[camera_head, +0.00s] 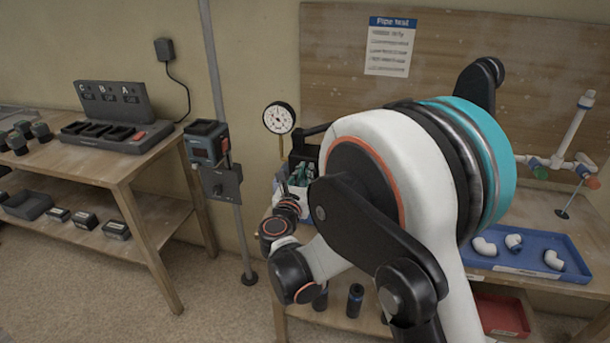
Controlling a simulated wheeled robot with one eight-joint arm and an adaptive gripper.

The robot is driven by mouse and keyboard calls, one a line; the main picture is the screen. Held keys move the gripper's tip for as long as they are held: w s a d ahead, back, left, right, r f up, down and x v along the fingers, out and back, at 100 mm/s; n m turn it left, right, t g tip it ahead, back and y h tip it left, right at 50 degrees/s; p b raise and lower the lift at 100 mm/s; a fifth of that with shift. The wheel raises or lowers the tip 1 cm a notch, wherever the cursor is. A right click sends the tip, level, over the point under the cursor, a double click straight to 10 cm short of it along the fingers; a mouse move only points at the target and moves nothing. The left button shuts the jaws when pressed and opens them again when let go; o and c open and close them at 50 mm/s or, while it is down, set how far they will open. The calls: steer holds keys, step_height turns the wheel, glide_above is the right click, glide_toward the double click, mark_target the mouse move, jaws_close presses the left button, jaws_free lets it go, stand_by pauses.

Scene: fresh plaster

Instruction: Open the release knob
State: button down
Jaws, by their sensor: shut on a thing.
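My gripper (290,206) is by the gauge unit on the middle bench, small and largely hidden among my wrist parts. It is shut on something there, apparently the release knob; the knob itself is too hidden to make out. The round white pressure gauge (279,118) stands on a thin brass stem beside this spot. A dark body with a black handle (312,130) sits just right of the stem, partly covered by my white arm. The fingertips and the contact cannot be seen clearly.
A blue tray (483,263) with white pipe fittings lies on the bench at right, below white pipework (573,125). A grey pole (214,80) carries a teal and black device (206,143). A charger station (108,120) stands on the left bench.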

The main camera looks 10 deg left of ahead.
steer(key=shift+n, duration=0.4)
steer(key=n, duration=0.3)
steer(key=n+b, duration=0.1)
steer(key=n, duration=0.2)
steer(key=a+n, duration=0.1)
steer(key=n, duration=0.2)
steer(key=shift+f+n, duration=0.3)
stand_by(0.3)
steer(key=c, duration=1.7)
jaws_free()
steer(key=shift+a, duration=0.1)
steer(key=shift+o, duration=0.2)
steer(key=shift+s, duration=0.1)
steer(key=s, duration=1.2)
